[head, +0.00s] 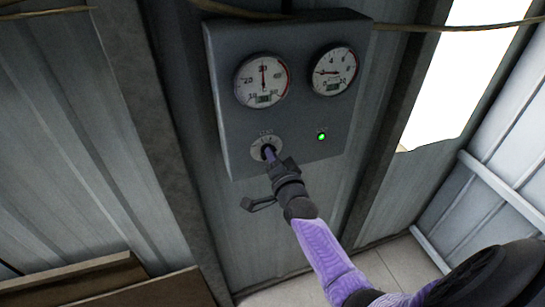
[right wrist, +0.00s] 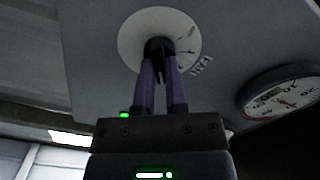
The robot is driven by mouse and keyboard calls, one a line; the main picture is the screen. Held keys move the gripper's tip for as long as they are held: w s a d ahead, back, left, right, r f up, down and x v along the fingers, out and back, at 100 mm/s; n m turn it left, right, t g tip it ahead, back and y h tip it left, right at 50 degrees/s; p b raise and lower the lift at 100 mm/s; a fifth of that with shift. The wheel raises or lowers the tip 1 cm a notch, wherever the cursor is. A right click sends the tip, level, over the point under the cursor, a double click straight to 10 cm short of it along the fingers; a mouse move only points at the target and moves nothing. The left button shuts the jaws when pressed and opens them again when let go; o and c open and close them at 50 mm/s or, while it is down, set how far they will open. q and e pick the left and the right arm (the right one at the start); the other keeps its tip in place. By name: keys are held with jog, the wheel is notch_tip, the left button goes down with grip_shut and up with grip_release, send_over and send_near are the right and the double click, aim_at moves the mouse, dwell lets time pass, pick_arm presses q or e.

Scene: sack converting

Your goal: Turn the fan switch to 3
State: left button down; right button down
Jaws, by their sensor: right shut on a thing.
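The fan switch is a dark knob on a pale round dial (head: 258,147) at the lower left of a grey control box (head: 229,100). My right gripper (head: 269,154) reaches up to it from below right. In the right wrist view its two purple fingers (right wrist: 160,67) are shut on the dark knob (right wrist: 158,46), in front of the white dial (right wrist: 131,36). Small marks show at the dial's edge, too blurred to read. The fingers hide part of the knob, and I cannot tell which mark it points to. My left gripper is not in view.
Two round gauges, left (head: 262,80) and right (head: 335,71), sit above the switch. A green light (head: 321,137) glows to its right. A dark bracket or handle (head: 258,204) is below the box. A bright opening (head: 465,75) is at the right.

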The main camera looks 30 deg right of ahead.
jog(key=shift+f, duration=0.1)
dwell(0.5)
jog(key=c, duration=0.7)
grip_release()
jog(key=v, duration=1)
jog(key=shift+d, duration=0.1)
